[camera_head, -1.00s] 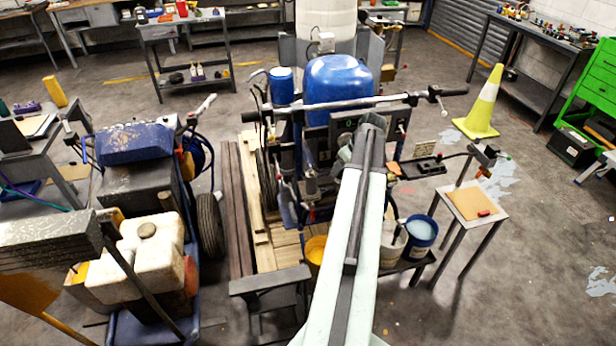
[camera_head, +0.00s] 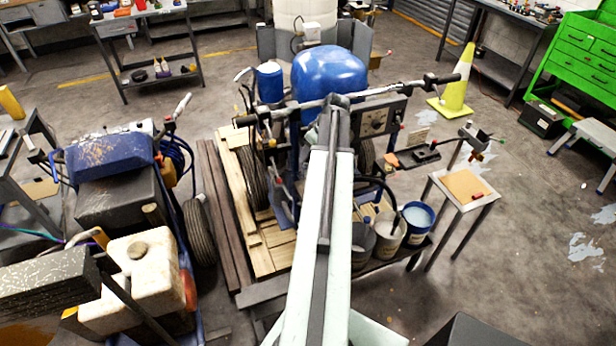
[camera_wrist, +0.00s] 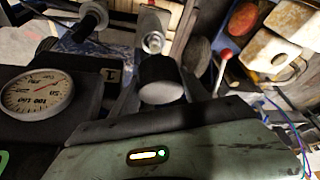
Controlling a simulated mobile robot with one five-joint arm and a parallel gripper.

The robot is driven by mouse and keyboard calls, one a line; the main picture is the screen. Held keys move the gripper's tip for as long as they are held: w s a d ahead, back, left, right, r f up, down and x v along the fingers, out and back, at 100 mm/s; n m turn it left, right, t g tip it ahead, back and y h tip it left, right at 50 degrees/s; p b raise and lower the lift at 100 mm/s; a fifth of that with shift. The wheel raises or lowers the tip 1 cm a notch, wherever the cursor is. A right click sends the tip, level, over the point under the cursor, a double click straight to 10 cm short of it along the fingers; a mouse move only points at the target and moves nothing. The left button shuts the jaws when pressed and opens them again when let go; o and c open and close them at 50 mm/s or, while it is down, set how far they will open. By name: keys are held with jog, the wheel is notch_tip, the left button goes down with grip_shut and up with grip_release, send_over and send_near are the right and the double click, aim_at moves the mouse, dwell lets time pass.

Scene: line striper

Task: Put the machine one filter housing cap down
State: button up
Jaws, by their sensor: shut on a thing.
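In the wrist view my gripper (camera_wrist: 160,92) is shut on the filter housing cap (camera_wrist: 162,78), a short black cylinder with a grey end face. The cap sits between the two dark fingers. A silvery round-ended fitting (camera_wrist: 153,42) shows just beyond the cap; I cannot tell whether they touch. In the head view my arm reaches over the line striper with the blue tank (camera_head: 328,75), ending near its handlebar (camera_head: 400,92). The fingers and the cap are hidden there by my arm.
A round pressure gauge (camera_wrist: 38,93) is close at left in the wrist view. A small side table (camera_head: 462,187) stands right of the striper, beside buckets (camera_head: 417,222). A second machine (camera_head: 110,160) stands at left. Open floor lies right, past a traffic cone (camera_head: 457,85).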

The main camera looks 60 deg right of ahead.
notch_tip(320, 180, down, 10)
jog(key=b, duration=1)
jog(key=shift+c, duration=0.8)
jog(key=shift+r, duration=0.15)
jog(key=o, duration=1.6)
jog(key=shift+f, duration=0.35)
jog(key=p+v, duration=0.7)
jog(key=v, duration=0.1)
jog(key=shift+r, duration=0.25)
jog(key=shift+f, duration=0.2)
